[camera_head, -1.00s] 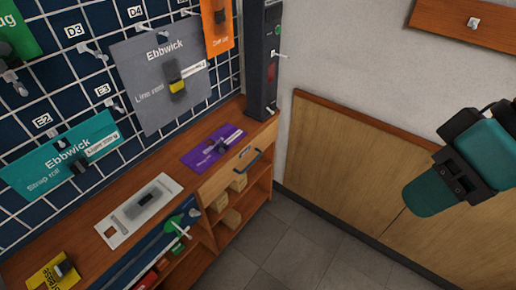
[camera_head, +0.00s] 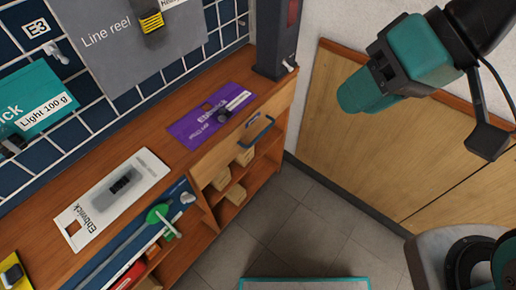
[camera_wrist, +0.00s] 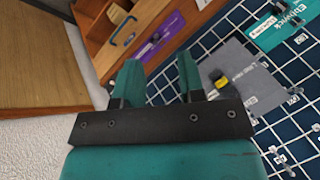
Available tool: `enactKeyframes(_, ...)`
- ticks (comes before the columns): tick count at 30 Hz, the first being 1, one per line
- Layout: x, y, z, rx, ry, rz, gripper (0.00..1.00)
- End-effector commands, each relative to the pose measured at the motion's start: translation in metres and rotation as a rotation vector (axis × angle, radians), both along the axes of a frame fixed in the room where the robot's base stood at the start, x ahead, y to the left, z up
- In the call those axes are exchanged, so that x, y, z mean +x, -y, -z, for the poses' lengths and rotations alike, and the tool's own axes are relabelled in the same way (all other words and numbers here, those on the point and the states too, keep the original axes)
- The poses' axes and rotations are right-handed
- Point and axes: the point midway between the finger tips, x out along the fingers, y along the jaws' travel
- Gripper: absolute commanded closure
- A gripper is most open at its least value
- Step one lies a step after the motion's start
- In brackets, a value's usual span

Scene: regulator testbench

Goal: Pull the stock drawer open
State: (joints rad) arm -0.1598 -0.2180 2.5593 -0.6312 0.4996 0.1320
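The stock drawer (camera_head: 229,152) is a wooden front with a blue bar handle (camera_head: 257,134) and a small label, set under the bench top at its right end. It looks shut, its front flush with the bench. In the wrist view the drawer (camera_wrist: 129,28) and its blue handle (camera_wrist: 124,31) show at the upper left, beyond my fingers. My gripper (camera_head: 362,94) hangs at the upper right in the head view, well apart from the handle. In the wrist view its two teal fingers (camera_wrist: 159,82) stand apart with nothing between them.
A purple card (camera_head: 212,115) lies on the bench top (camera_head: 150,138) above the drawer. An open shelf with small boxes (camera_head: 232,193) is below. A dark post (camera_head: 277,40) stands at the bench's right end.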

Motion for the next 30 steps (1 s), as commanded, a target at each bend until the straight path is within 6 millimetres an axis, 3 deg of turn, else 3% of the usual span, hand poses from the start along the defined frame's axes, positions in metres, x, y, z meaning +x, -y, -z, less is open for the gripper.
enactKeyframes(1,0.007,-0.002,0.046,0.037,-0.005,0.038,0.64)
enactKeyframes(12,0.055,-0.019,0.182,0.348,-0.039,0.314,0.64)
enactKeyframes(24,0.111,-0.011,0.314,0.715,-0.108,0.630,0.64)
enactKeyframes(30,0.132,0.001,0.352,0.857,-0.137,0.749,0.64)
